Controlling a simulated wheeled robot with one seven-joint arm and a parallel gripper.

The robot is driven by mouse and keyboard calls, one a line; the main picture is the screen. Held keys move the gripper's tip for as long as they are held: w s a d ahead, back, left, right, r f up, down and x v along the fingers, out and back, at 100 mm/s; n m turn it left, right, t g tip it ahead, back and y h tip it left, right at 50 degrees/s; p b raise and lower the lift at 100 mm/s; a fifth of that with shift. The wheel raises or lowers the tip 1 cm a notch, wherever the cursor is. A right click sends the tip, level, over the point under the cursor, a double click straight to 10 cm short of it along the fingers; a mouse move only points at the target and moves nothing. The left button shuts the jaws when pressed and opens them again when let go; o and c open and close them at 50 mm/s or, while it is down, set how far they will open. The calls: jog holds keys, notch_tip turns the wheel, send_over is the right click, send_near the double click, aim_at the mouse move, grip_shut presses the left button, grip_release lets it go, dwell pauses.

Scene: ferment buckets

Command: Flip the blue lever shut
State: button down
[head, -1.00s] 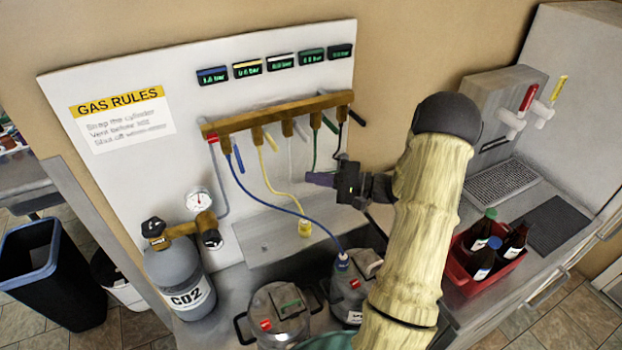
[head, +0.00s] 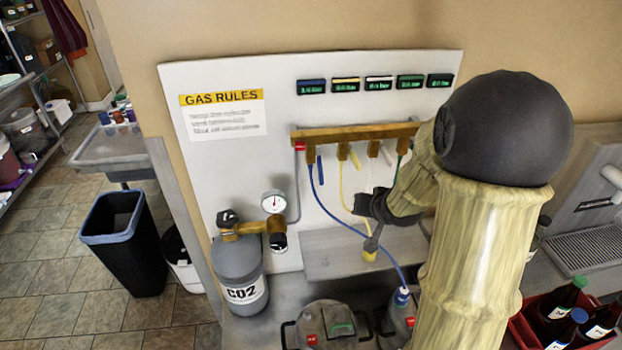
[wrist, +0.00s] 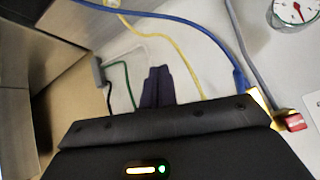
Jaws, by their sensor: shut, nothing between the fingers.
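The blue lever (head: 321,169) is on the left valve of the brass manifold (head: 350,135) and points downward beside the blue hose. My gripper (head: 372,242) is shut and empty. In the head view it is in front of the white panel, below and to the right of the blue lever and apart from it. In the wrist view its fingers (wrist: 158,87) are together, with the blue hose (wrist: 190,22) and yellow hose (wrist: 180,50) beyond. My arm hides the manifold's right end.
A yellow lever (head: 356,158) and a white lever (head: 385,154) are to the right of the blue one. The CO2 cylinder (head: 240,270) with its gauge (head: 274,202) stands lower left. Lidded kegs (head: 330,322) are below, and a red bottle crate (head: 525,330) is lower right.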

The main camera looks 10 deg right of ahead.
jog(key=s+a+f+n+g, duration=0.1)
jog(key=s+a+n+g, duration=0.2)
jog(key=s, duration=1.4)
jog(key=a+g, duration=0.3)
jog(key=a, duration=0.2)
jog(key=shift+s+f, duration=0.15)
